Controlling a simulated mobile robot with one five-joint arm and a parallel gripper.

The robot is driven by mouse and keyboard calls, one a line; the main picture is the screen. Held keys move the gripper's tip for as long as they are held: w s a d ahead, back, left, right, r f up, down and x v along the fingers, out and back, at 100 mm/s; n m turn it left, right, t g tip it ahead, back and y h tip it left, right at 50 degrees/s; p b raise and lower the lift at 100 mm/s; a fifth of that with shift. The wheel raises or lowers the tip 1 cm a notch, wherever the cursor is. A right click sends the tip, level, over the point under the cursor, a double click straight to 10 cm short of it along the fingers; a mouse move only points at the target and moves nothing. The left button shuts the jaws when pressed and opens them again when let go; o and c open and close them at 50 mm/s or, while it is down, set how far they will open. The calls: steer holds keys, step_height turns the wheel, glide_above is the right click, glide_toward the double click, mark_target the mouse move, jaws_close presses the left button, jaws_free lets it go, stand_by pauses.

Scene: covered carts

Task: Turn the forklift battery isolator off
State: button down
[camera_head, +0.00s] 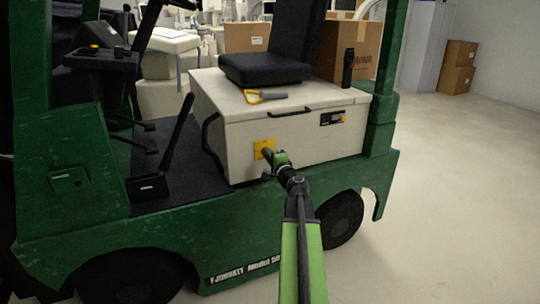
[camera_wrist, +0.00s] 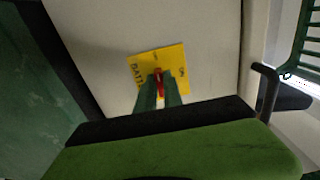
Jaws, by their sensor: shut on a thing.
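The isolator shows in the wrist view as a yellow plate (camera_wrist: 140,66) with dark lettering and a red handle (camera_wrist: 158,76) at its middle. The plate sits on the side of the cream battery box; in the head view the yellow plate (camera_head: 260,146) is partly hidden by my gripper. My gripper (camera_wrist: 159,88) is shut on the red handle, one green finger on each side. In the head view my gripper (camera_head: 269,157) reaches the front face of the box. The handle's exact angle is hard to tell.
The green forklift (camera_head: 110,240) carries the cream box (camera_head: 290,135) with a black seat (camera_head: 268,66). A yellow-handled tool (camera_head: 255,97) and a dark upright object (camera_head: 348,66) rest on the lid. A black lever (camera_head: 178,130) stands left. Floor at right (camera_head: 450,200) is clear.

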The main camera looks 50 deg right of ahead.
steer(key=shift+s, duration=0.1)
stand_by(0.4)
steer(key=c, duration=1.5)
jaws_free()
